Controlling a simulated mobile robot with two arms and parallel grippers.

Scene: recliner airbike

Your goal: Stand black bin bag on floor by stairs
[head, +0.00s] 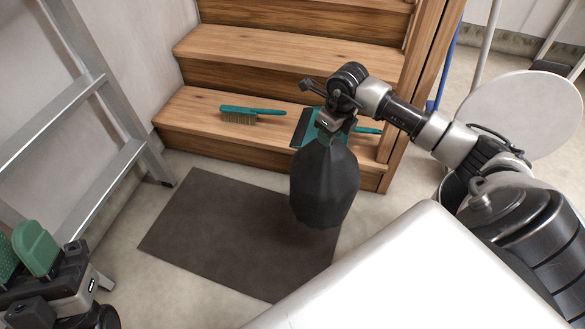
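The black bin bag (325,185) hangs upright and full beneath my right gripper (334,127) in the head view. The gripper is shut on the bag's gathered top, and its fingertips are partly hidden. The bag is in front of the lowest step of the wooden stairs (285,44), over the right part of a dark mat (225,235). I cannot tell whether its bottom touches the floor (180,285). My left gripper (20,256) is at the lower left edge, far from the bag. Its green finger pads are apart with nothing visible between them.
A teal brush (240,118) lies on the lowest step, and a teal dustpan (303,128) is partly hidden behind the bag. A metal ladder (118,165) stands at left. A white surface (410,270) fills the lower right. A round pale panel (525,115) is at right.

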